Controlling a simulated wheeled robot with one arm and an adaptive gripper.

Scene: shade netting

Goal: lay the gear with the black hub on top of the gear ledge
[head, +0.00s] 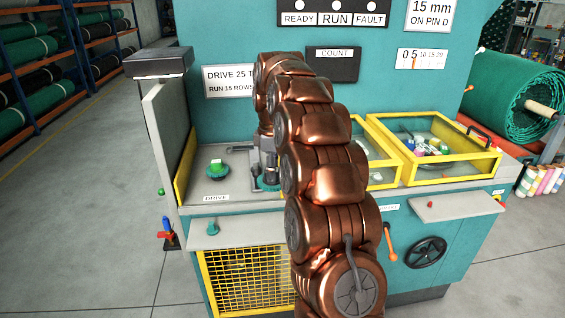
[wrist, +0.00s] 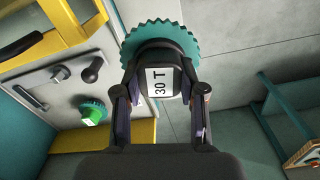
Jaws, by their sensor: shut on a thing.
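Two grey ledges stick out from the cabinet front: a left ledge (head: 255,230) and a right ledge (head: 455,207). No readable label shows which is the gear ledge.
Another teal gear with a bright green hub (head: 217,168) sits in the drive bay; it also shows in the wrist view (wrist: 91,113). Yellow-framed trays (head: 408,176) stand right of my arm. A grey guard panel (head: 166,130) edges the bay's left. The left ledge carries a small blue-green item (head: 212,229).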

